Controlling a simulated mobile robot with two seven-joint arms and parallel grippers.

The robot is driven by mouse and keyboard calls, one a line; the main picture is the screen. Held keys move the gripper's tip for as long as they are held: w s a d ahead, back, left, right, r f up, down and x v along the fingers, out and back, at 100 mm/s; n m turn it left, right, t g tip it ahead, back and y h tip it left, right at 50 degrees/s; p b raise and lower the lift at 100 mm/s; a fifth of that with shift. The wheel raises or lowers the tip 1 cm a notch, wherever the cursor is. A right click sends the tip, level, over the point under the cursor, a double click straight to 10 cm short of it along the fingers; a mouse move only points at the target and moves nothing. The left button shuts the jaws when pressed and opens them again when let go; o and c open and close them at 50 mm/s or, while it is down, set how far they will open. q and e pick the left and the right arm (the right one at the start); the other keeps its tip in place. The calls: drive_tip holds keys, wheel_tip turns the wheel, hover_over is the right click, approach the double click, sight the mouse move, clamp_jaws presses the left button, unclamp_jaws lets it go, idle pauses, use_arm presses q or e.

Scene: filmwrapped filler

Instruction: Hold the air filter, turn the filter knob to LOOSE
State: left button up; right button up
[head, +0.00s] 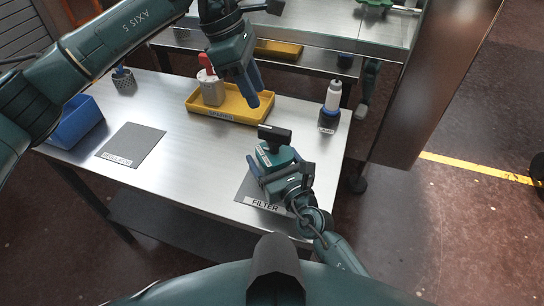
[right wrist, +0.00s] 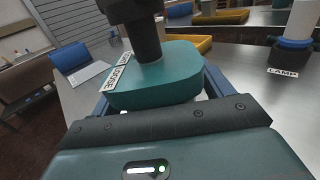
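The air filter (head: 277,154) is a teal block with a black T-shaped knob (head: 274,134) on top. It is at the grey mat labelled FILTER (head: 246,188), near the table's front right. In the right wrist view the filter (right wrist: 165,78) shows a label reading LOOSE below another, partly hidden one; the dark knob stem (right wrist: 140,35) rises from it. My right gripper (head: 274,168) has its blue fingers on both sides of the filter body, seemingly shut on it. My left gripper (head: 257,98) is above the table behind the knob, empty, fingers apart and pointing down.
A yellow tray (head: 235,113) with a beige container (head: 211,90) stands behind. A white and dark lamp (head: 331,100) stands at the back right. A blue bin (head: 75,122) and a grey mat (head: 133,146) are on the left. The table's middle is clear.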

drive_tip(key=c, duration=1.3)
drive_tip(key=o, duration=0.7)
drive_tip(key=c, duration=0.5)
